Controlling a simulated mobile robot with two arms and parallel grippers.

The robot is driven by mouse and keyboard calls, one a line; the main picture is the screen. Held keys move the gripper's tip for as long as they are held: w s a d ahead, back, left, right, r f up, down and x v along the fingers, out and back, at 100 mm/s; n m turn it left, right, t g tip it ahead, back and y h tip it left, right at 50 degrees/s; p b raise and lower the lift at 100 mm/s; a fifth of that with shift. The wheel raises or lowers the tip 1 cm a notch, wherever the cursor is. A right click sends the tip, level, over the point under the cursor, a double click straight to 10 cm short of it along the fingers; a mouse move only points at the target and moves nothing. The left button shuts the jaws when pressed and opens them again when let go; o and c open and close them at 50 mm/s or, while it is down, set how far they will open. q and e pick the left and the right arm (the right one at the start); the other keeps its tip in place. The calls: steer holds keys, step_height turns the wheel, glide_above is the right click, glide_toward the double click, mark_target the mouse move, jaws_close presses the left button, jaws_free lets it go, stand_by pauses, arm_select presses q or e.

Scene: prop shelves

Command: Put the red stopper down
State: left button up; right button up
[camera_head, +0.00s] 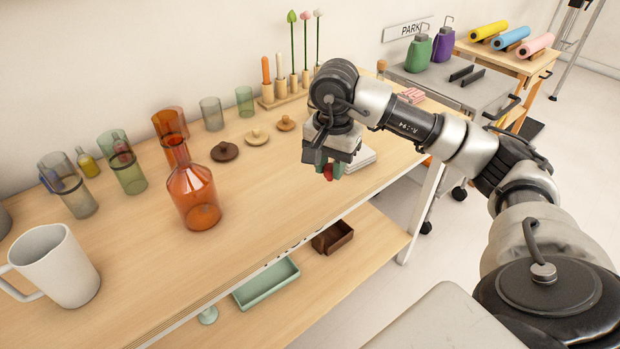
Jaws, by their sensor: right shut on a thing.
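In the head view a small red stopper (329,173) shows under my right gripper (328,168), between its fingertips. The gripper is shut on it and points down over the right part of the wooden shelf top, near its front edge. Part of the stopper is hidden by the fingers. I cannot tell whether the stopper touches the surface. Something green shows at the fingertips beside it. My left gripper is not in view.
An orange glass bottle (194,198) and a white mug (56,266) stand on the shelf top (262,208). Lids, including a dark one (224,152), lie behind. White flat items (360,156) lie just right of the gripper. A green tray (266,284) sits on the lower shelf.

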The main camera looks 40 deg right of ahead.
glide_above(306, 191)
steer(key=f, duration=0.4)
steer(key=shift+s+p, duration=0.25)
steer(key=shift+p, duration=0.1)
steer(key=shift+w+f, duration=0.1)
steer(key=shift+w, duration=0.15)
steer(key=shift+w+f, duration=0.1)
steer(key=shift+f, duration=0.15)
step_height(306, 191, down, 3)
steer(key=shift+f+p, duration=0.15)
steer(key=shift+p, duration=0.15)
steer(key=shift+f, duration=0.2)
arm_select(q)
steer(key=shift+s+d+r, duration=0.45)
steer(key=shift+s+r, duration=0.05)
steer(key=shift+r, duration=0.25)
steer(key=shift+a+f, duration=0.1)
